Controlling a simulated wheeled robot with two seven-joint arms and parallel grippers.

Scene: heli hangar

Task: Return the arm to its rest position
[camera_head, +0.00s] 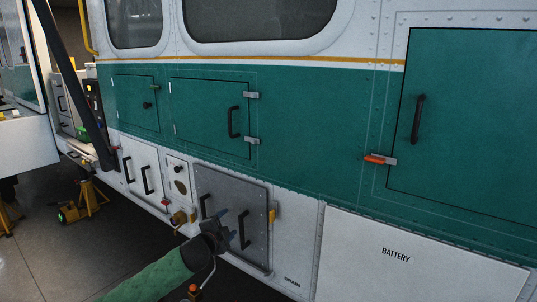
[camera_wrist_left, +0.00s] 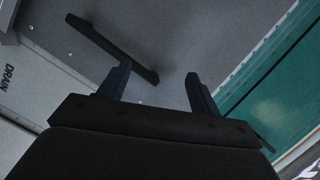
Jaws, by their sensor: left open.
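My left gripper (camera_head: 231,220) is in front of the grey panel (camera_head: 222,186) low on the helicopter's side. My left arm, in a green sleeve, comes up from the bottom left. In the left wrist view my left gripper (camera_wrist_left: 158,88) has its two fingers spread apart with nothing between them. A black bar handle (camera_wrist_left: 112,46) on the grey panel lies just beyond the left finger there; I cannot tell whether they touch. In the head view that handle (camera_head: 244,230) stands right of the gripper. My right gripper is not in view.
The green door (camera_head: 465,120) and the battery panel (camera_head: 400,262) are shut on the right. A yellow jack stand (camera_head: 82,203) is on the floor at the left. Dark floor is open at the lower left.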

